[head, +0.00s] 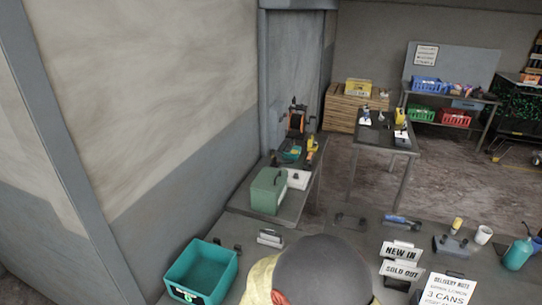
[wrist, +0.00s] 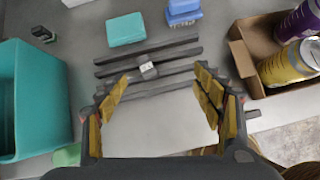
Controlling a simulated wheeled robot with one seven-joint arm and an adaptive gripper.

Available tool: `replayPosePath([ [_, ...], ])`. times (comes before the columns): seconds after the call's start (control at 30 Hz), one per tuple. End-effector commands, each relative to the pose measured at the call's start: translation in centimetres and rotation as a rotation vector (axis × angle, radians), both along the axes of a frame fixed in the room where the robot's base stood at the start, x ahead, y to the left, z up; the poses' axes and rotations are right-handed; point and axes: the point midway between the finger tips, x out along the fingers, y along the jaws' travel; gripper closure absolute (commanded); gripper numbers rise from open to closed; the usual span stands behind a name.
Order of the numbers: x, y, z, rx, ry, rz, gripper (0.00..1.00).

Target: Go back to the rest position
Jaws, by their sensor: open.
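My gripper (wrist: 160,92) is open in the wrist view. Its two yellow-padded fingers stand wide apart with nothing gripped between them. A pale flat surface (wrist: 150,130) shows below and between the fingers; I cannot tell what it is. Several dark grey bars (wrist: 150,56) lie just beyond the fingertips, with a small light tag on them. In the head view my fingers cannot be made out. A large grey and yellow rounded shape (head: 322,268) at the bottom middle hides part of the bench there.
A teal crate (head: 196,268) stands on the bench at lower left, also in the wrist view (wrist: 30,100). A carton (wrist: 250,50) with purple (wrist: 298,20) and yellow (wrist: 285,68) cans is right of my gripper. Signs (head: 401,269) and a delivery note (head: 447,291) stand at right.

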Motion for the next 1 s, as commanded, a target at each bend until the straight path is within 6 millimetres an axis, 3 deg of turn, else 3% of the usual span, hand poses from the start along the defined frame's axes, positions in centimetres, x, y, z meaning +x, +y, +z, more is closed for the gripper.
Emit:
replayPosePath([
  [0.1, -3.0, -3.1, 0.3, 0.051, -0.007, -0.255, 0.33],
  [0.27, -6.6, -7.0, 3.9, 0.190, -0.081, -0.693, 0.33],
  [0.5, -13.7, -11.5, 8.9, 0.499, -0.182, -1.418, 0.33],
  [0.8, -20.7, -12.0, 12.6, 0.967, -0.183, -2.051, 0.33],
  [1.0, -22.6, -12.9, 14.7, 1.302, -0.209, -2.190, 0.33],
])
